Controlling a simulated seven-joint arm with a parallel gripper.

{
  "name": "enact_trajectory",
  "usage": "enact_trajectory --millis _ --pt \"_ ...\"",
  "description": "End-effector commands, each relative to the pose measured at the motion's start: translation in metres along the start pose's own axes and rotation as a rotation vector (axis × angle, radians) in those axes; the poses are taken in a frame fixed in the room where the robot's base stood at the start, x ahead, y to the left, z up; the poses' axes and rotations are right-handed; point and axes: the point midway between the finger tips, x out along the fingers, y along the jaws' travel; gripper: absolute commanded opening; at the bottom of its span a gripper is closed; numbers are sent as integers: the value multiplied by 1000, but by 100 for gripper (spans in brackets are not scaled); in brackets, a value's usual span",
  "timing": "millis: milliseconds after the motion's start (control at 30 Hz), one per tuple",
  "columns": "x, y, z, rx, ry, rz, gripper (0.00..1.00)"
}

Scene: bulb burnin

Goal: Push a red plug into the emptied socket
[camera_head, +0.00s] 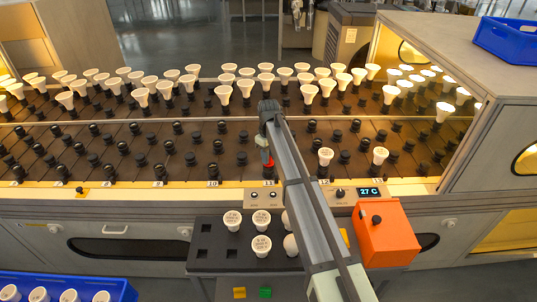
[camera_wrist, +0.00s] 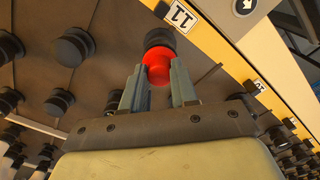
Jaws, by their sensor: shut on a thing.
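My gripper (camera_wrist: 155,88) is shut on a red plug (camera_wrist: 158,66), which sits between its two grey fingers in the wrist view. Directly beyond the plug is a round black socket (camera_wrist: 159,38), beside the "11" label (camera_wrist: 182,16) at the yellow edge of the board. The plug lines up with this socket and partly covers it; I cannot tell whether it is seated or just above. In the head view the red plug (camera_head: 267,159) shows small beneath my arm's end, over the front row near label 11, and the socket is hidden.
Other black sockets (camera_head: 218,146) stand close around. White bulbs fill the back rows, and two bulbs (camera_head: 326,156) stand to the right. A dark tray (camera_head: 204,266) with several bulbs, an orange box (camera_head: 388,238) and a blue crate (camera_head: 122,287) are in front.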

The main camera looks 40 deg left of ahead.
Motion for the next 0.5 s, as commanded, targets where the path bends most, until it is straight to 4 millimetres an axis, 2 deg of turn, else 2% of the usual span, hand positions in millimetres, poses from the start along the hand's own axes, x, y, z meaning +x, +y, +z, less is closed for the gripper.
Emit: enact_trajectory --millis 133,167,433,500 --pt "4 0 0 0 0 0 0" --pt "4 0 0 0 0 0 29" --pt "4 0 0 0 0 0 55" --pt "4 0 0 0 0 0 58"
